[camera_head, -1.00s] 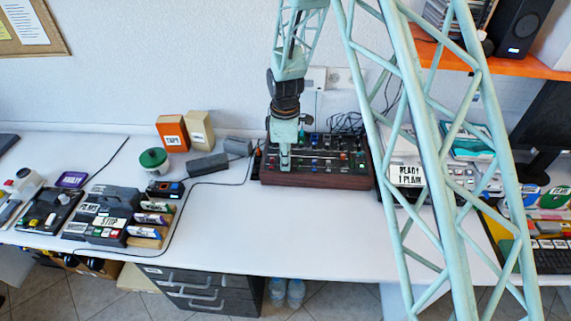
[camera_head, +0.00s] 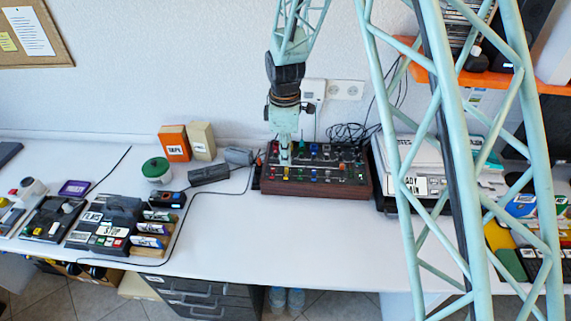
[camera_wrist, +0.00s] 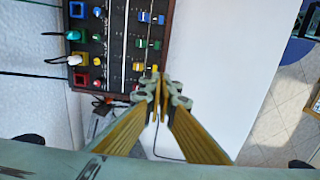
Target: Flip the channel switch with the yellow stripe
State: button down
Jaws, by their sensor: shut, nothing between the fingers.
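The dark control panel (camera_head: 317,188) with wooden sides lies on the white table and carries rows of coloured knobs and switches. In the wrist view the panel (camera_wrist: 169,25) fills the upper left. There, blue, green and yellow switch pieces stand in pairs down its right part. The yellow switch piece (camera_wrist: 137,66) is just beyond my fingertips. My gripper (camera_wrist: 160,82) is shut and empty at the panel's lower right corner in that view. In the head view my gripper (camera_head: 285,160) is over the panel's left end, near a yellow piece (camera_head: 286,172). Contact cannot be told.
Black cables (camera_head: 350,133) lie behind the panel. A white device (camera_head: 405,158) stands close on its right. A dark box (camera_head: 208,174), a green-lidded jar (camera_head: 156,170) and an orange box (camera_head: 174,143) stand left. The table in front of the panel is clear.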

aim_at(286, 175)
jog(key=r, duration=0.4)
jog(key=shift+s+r, duration=0.25)
jog(key=shift+s, duration=0.1)
jog(key=shift+w+r+p, duration=0.1)
jog(key=shift+w+p, duration=0.05)
jog(key=shift+p, duration=0.3)
jog(key=shift+w+r+t+p, duration=0.25)
jog(key=shift+w+t+p, duration=0.2)
jog(key=shift+t+p, duration=0.2)
jog(key=shift+f, duration=0.15)
jog(key=shift+w+f+b, duration=0.3)
jog(key=shift+w+f, duration=0.05)
jog(key=shift+f, duration=1.95)
jog(key=shift+w+f+b, duration=0.3)
jog(key=shift+f, duration=1.95)
jog(key=shift+w+f+b, duration=0.3)
jog(key=shift+w+f, duration=0.05)
jog(key=shift+f, duration=1.95)
jog(key=shift+w+p, duration=0.1)
jog(key=shift+p, duration=0.45)
